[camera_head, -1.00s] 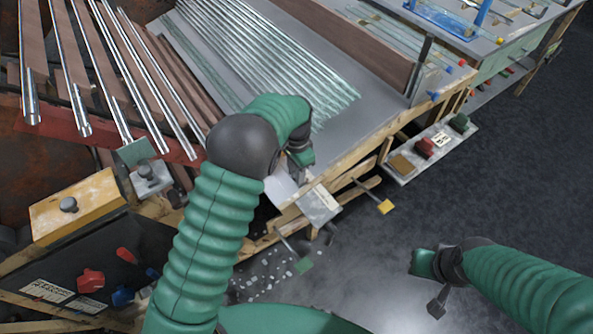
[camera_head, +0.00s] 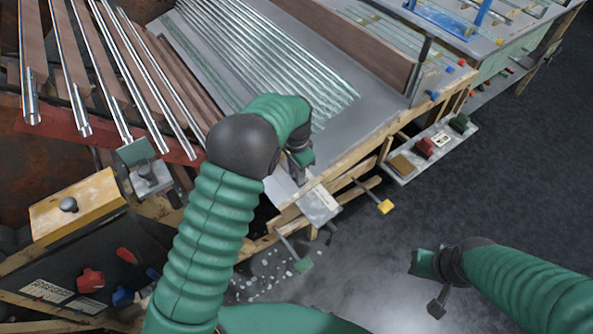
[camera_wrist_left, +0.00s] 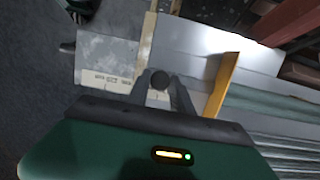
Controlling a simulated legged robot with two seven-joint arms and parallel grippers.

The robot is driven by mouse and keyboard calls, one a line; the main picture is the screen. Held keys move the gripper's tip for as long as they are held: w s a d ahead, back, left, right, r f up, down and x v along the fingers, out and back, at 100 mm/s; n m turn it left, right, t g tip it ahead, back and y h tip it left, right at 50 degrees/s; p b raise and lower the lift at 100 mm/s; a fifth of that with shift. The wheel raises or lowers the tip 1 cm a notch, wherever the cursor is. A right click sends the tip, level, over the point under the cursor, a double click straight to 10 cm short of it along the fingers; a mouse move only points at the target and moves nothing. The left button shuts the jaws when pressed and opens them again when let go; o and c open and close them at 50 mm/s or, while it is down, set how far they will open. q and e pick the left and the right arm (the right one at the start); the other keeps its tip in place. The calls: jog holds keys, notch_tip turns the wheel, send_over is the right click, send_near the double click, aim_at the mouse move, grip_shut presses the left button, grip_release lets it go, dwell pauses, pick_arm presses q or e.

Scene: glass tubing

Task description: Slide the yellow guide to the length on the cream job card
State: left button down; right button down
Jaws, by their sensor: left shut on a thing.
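The yellow guide (camera_wrist_left: 222,85) shows in the left wrist view as an upright yellow bar on a pale metal plate, beside the glass tubes. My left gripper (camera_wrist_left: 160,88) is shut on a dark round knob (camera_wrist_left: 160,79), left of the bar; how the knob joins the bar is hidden. A cream card (camera_wrist_left: 105,80) with small dark print lies left of the fingers. The card also shows in the head view (camera_head: 325,198), near the bench corner. There my left forearm and wrist hide the guide. My right gripper (camera_head: 426,264) hangs over the floor, away from the bench; its jaws are unclear.
Glass tubes (camera_head: 270,60) lie on the grey bench, with a brown board (camera_head: 345,40) behind them. Metal tubes on a rack (camera_head: 110,90) stand at the left. A yellow-topped block with a knob (camera_head: 75,205) is nearer. A yellow-ended lever (camera_head: 385,206) juts out from the bench front.

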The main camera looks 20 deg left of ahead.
pick_arm(q)
jog(key=shift+w+r, duration=0.15)
jog(key=s+d, duration=0.1)
jog(key=s+d+p, duration=0.1)
jog(key=d, duration=0.1)
jog(key=shift+s+d+p, duration=0.3)
jog(key=shift+s, duration=0.1)
jog(key=shift+s+d, duration=0.2)
jog(key=shift+d, duration=0.15)
jog(key=c, duration=1.1)
grip_release()
jog(key=shift+a, duration=0.1)
